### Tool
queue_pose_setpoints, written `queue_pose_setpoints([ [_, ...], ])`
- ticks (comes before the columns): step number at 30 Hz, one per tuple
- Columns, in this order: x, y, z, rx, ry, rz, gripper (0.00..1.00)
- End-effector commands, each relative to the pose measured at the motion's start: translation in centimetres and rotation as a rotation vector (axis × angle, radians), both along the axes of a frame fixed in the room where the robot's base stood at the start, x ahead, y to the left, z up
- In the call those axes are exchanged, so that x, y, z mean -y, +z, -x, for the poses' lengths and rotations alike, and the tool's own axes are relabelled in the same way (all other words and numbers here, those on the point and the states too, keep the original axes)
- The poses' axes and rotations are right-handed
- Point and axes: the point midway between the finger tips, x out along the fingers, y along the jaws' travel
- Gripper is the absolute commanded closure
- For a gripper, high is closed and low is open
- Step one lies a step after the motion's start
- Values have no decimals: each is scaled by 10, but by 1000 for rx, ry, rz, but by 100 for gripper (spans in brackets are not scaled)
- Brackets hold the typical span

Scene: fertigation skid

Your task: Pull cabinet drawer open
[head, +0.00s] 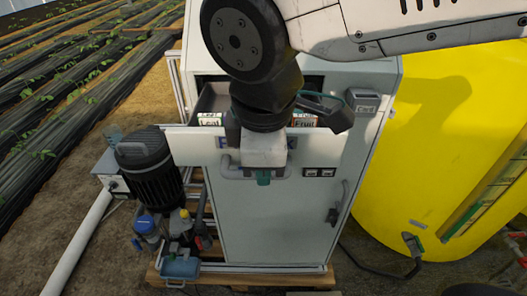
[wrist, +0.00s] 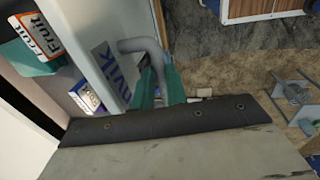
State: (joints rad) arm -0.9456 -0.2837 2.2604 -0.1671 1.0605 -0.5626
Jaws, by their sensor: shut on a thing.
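The white cabinet (head: 270,220) stands in the middle of the head view. Its upper drawer (head: 190,148) is partly open, with a gap behind its front panel and boxes showing inside. A grey bar handle (head: 231,172) runs across the drawer front; its bent end also shows in the wrist view (wrist: 140,45). My gripper (head: 264,178) is at the middle of this handle. Its teal fingers (wrist: 160,86) are shut on the bar in the wrist view. My wrist and arm hide part of the drawer and the grip in the head view.
In the drawer are a box marked Leaf (head: 210,120) and one marked Fruit (head: 304,120). A yellow tank (head: 440,140) stands close on the right. A dark motor pump (head: 150,165) and pipes stand on the left. A pallet (head: 240,280) lies under the cabinet.

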Motion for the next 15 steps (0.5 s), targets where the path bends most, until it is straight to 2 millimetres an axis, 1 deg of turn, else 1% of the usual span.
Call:
queue_pose_setpoints([
  [8, -1, 0, 1, 0, 2, 0, 100],
  [9, -1, 0, 1, 1, 2, 0, 83],
  [11, -1, 0, 1, 0, 2, 0, 66],
  [12, -1, 0, 1, 0, 2, 0, 64],
  [15, -1, 0, 0, 0, 2, 0, 64],
])
